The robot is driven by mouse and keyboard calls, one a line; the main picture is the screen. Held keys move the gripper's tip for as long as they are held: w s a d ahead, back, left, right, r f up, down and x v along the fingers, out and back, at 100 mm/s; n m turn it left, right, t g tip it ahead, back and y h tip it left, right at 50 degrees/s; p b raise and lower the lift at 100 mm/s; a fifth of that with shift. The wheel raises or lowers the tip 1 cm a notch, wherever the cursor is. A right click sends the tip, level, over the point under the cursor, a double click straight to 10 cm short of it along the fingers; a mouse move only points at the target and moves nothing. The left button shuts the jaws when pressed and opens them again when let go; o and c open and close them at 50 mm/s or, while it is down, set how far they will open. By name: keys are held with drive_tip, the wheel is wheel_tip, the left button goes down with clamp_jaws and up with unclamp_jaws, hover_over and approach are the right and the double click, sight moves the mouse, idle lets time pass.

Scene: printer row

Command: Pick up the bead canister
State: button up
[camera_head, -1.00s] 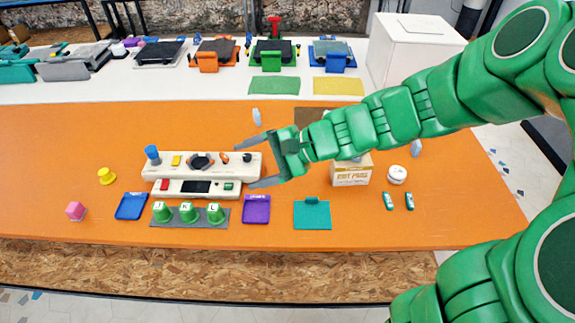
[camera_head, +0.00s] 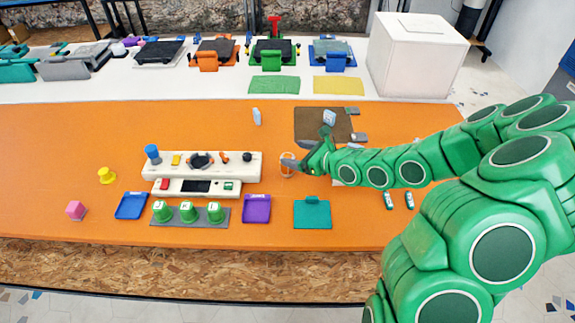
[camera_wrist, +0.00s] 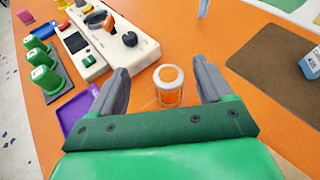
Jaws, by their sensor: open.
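The bead canister (camera_wrist: 169,86) is a small clear cylinder with a white-rimmed lid and orange contents. In the wrist view it stands upright on the orange table, between and just beyond the fingers of my gripper (camera_wrist: 161,84). My gripper is open, one grey finger to each side, and no contact with the canister shows. In the head view the canister (camera_head: 287,164) stands right of the white control panel, partly hidden by my gripper (camera_head: 290,163).
The white control panel (camera_head: 240,170) with knobs is close on the left. Green cups (camera_head: 188,212), a purple tray (camera_head: 257,209) and a teal tray (camera_head: 312,213) lie nearer the front edge. A brown mat (camera_head: 310,122) with small items lies behind. Open orange table surrounds the canister.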

sight(288, 157)
drive_tip(key=f, duration=0.1)
drive_tip(key=d+f+m, duration=0.1)
drive_tip(key=shift+w+f+h, duration=0.2)
drive_tip(key=shift+f+h, duration=0.1)
drive_tip(key=shift+f, duration=0.05)
drive_tip(key=shift+x, duration=3.8)
drive_tip(key=c, duration=1.1)
drive_tip(key=shift+o, duration=0.2)
drive_tip(key=shift+r, duration=0.1)
drive_tip(key=shift+r, duration=4.95)
